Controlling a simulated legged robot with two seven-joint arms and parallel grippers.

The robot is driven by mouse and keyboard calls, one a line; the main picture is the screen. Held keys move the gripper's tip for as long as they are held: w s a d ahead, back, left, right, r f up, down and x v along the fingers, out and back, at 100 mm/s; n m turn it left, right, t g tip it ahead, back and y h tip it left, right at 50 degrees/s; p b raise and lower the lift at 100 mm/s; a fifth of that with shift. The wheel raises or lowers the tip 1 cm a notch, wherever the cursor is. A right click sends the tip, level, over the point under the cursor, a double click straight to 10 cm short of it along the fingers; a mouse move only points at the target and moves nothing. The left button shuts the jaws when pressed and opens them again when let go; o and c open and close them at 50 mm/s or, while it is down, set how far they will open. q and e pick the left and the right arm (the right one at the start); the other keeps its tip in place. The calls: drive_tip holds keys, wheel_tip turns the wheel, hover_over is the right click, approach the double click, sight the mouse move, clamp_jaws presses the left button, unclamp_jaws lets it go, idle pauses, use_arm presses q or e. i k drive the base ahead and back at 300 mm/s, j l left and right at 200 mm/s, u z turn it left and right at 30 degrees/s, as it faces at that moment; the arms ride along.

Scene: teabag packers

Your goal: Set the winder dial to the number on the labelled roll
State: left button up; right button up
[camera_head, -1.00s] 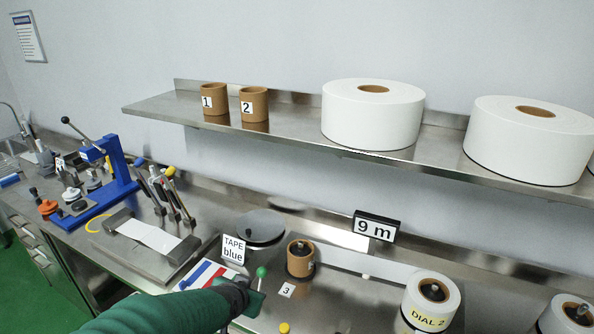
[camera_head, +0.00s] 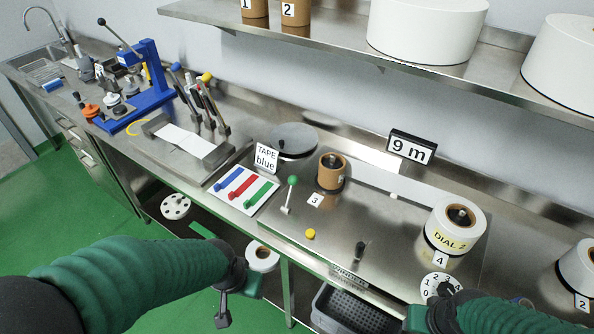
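The labelled roll (camera_head: 455,222) is a white paper roll with a yellow "DIAL 2" label, standing on a spindle at the right of the bench. A card with 4 is in front of it. The winder dial (camera_head: 429,281) is a white disc with numbers around its rim, 0 to 4 readable, on the bench's front edge below the roll. A dark part covers its middle and lower right, so its setting cannot be read. My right gripper (camera_head: 432,308) is beside the dial; its fingers are partly hidden. My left gripper (camera_head: 238,300) is empty before the bench, fingers apart.
A "9 m" sign (camera_head: 411,147) stands behind the bench. A core roll (camera_head: 331,172), a green-knobbed lever (camera_head: 290,192), a yellow knob (camera_head: 310,234) and a black lever (camera_head: 360,250) stand on the bench. A "TAPE blue" card (camera_head: 266,157) stands behind coloured strips. A crate (camera_head: 335,318) is below.

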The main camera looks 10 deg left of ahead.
sight(446, 288)
drive_tip(key=z, duration=1.05)
drive_tip(key=k+l+u, duration=0.4)
drive_tip(key=i+l, duration=0.05)
